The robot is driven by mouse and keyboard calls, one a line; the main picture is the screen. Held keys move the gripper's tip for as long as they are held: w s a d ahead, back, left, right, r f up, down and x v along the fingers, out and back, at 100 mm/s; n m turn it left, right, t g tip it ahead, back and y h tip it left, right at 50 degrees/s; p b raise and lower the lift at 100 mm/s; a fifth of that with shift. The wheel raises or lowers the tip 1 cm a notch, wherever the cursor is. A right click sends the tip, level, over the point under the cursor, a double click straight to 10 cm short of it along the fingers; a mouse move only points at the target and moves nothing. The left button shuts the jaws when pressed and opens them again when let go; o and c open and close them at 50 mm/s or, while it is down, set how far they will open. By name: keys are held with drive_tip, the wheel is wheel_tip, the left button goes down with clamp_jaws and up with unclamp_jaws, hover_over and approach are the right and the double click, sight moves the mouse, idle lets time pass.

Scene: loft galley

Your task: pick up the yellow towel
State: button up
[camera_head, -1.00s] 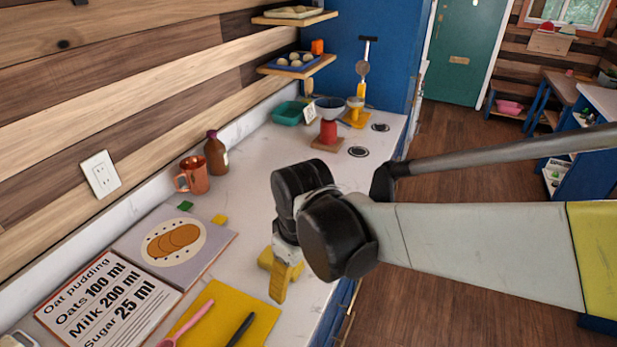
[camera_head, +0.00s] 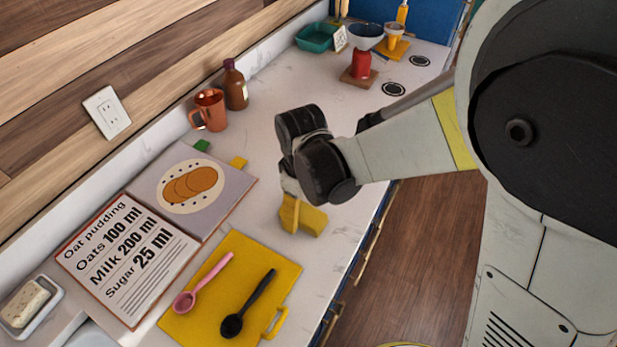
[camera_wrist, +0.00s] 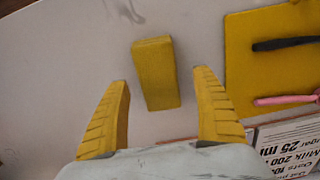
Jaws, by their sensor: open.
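A small yellow block-shaped thing, the likely towel (camera_wrist: 156,73), lies on the pale counter. In the wrist view it sits ahead of and between my fingertips, nearer the left one, with a gap on both sides. My gripper (camera_wrist: 160,80) is open and empty, with ridged yellow fingers. In the head view the yellow block (camera_head: 314,221) is just to the right of my gripper (camera_head: 289,214), partly hidden by a finger. I cannot tell the height of the fingers above the counter.
A yellow board (camera_head: 255,262) with a pink spoon (camera_head: 205,281) and a black spoon (camera_head: 247,305) lies close by. An open recipe book (camera_head: 130,262), copper mug (camera_head: 209,110) and brown bottle (camera_head: 234,85) stand toward the wall. The counter's front edge is close on the right.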

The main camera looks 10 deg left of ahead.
sight(303, 212)
wheel_tip(303, 212, down, 3)
drive_tip(key=shift+w+b, duration=0.15)
drive_tip(key=shift+b, duration=0.15)
drive_tip(key=shift+r, duration=0.1)
drive_tip(key=c, duration=1.3)
drive_tip(key=shift+o, duration=0.2)
drive_tip(key=shift+r, duration=0.45)
drive_tip(key=r+p, duration=0.1)
drive_tip(key=r, duration=0.1)
drive_tip(key=r+p, duration=0.1)
drive_tip(key=r, duration=0.1)
drive_tip(key=shift+d, duration=0.4)
drive_tip(key=s+d+r+p, duration=0.1)
drive_tip(key=d+r+p, duration=0.1)
drive_tip(key=d+r, duration=0.4)
drive_tip(key=d, duration=0.4)
drive_tip(key=shift+s+d+p, duration=0.35)
drive_tip(key=shift+d, duration=0.05)
